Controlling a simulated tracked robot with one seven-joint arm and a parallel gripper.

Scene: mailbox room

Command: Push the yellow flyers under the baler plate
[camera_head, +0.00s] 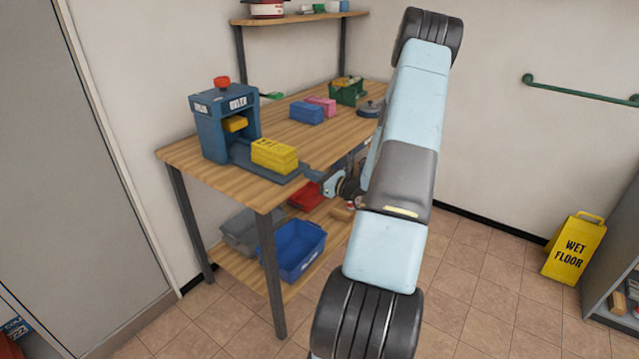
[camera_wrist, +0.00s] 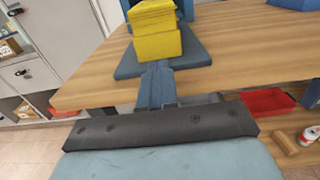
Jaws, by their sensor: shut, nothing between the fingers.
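The yellow flyers (camera_head: 274,155) form a bundle on the blue base tray of the baler (camera_head: 212,135), in front of its opening. In the wrist view the yellow bundle (camera_wrist: 158,45) stands straight ahead of my gripper (camera_wrist: 157,68). My gripper (camera_head: 310,174) is shut and empty, low at the tray's near end. Its tips are close to the bundle's near face; I cannot tell whether they touch. A smaller yellow piece (camera_head: 235,124) shows inside the baler's opening. The baler has a red knob (camera_head: 222,83) on top. The plate itself is not clearly visible.
Blue (camera_head: 306,112) and pink (camera_head: 322,104) bundles, a green box (camera_head: 347,92) and a dark round item (camera_head: 370,109) stand farther back on the wooden table (camera_head: 180,155). Bins, including a blue one (camera_head: 296,252), sit on the lower shelf.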

